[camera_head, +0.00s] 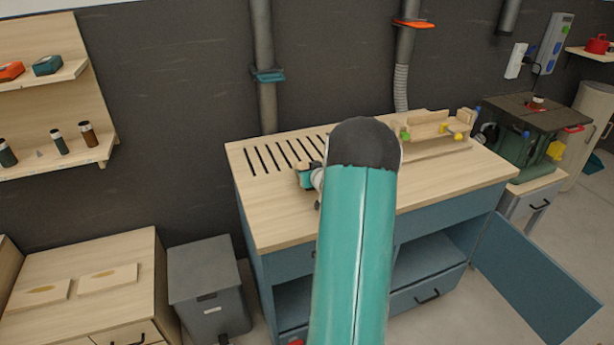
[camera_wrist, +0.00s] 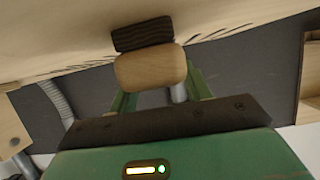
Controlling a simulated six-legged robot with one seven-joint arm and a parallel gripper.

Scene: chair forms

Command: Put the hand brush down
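The hand brush has a pale wooden body (camera_wrist: 150,68) and dark bristles (camera_wrist: 142,34) in the wrist view. My gripper (camera_wrist: 160,92) has green fingers on either side of the wooden body and is shut on it. The bristles face the pale wooden top of the workbench (camera_wrist: 60,35) and are very close to it; I cannot tell whether they touch. In the head view, my teal arm reaches over the workbench (camera_head: 275,215). It hides most of my gripper (camera_head: 306,178), which shows near the slotted part of the top; the brush is mostly hidden there.
The workbench top has dark slots (camera_head: 275,158) at the back left and a wooden fixture (camera_head: 435,128) at the back right. Bare top lies at the front left and right. A blue cabinet door (camera_head: 535,280) stands open. A grey bin (camera_head: 205,290) stands left.

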